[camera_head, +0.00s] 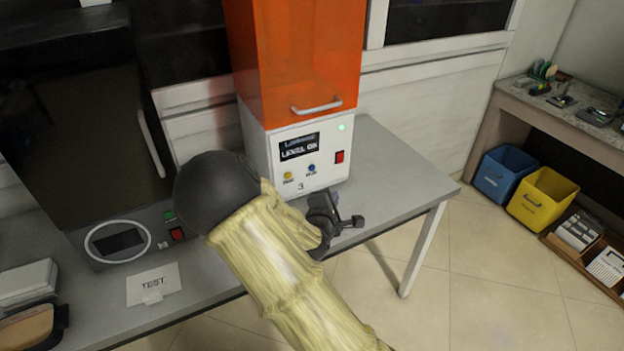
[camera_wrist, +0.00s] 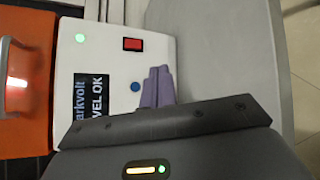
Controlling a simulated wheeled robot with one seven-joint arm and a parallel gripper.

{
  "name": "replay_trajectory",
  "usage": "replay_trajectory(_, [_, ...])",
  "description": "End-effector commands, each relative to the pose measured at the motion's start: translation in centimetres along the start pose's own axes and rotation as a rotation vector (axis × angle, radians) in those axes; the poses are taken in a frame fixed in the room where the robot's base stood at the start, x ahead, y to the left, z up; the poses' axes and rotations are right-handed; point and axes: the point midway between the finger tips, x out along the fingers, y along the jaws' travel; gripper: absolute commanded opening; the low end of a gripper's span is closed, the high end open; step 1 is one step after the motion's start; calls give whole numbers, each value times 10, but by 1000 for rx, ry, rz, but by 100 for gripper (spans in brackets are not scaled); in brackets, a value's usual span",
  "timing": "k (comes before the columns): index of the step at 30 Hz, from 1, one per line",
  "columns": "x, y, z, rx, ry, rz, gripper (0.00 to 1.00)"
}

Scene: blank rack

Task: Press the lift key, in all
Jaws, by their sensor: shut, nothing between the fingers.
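The white control panel (camera_head: 309,158) sits under an orange cabinet (camera_head: 299,60) in the head view. It bears a yellow key (camera_head: 288,176), a blue key (camera_head: 311,169), a red switch (camera_head: 339,157), a lit green lamp and a display reading "LEVEL OK". The small key labels are too blurred to read. My gripper (camera_head: 336,212) is shut and empty, in front of the panel's lower right. In the wrist view the shut fingers (camera_wrist: 157,86) appear beside the blue key (camera_wrist: 135,87); contact cannot be told. The yellow key is hidden there.
A dark machine (camera_head: 95,150) with a round-framed display and a red switch stands left on the grey table (camera_head: 395,180). Blue (camera_head: 505,173) and yellow (camera_head: 542,196) bins stand at the right.

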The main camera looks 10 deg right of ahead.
Motion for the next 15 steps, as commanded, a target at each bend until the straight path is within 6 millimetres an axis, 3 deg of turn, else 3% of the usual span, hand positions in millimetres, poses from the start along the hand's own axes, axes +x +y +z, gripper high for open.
replay_trajectory(3, [2, 6, -3, -77, -22, 56, 0])
replay_trajectory(15, [3, 8, -4, -79, -23, 57, 0])
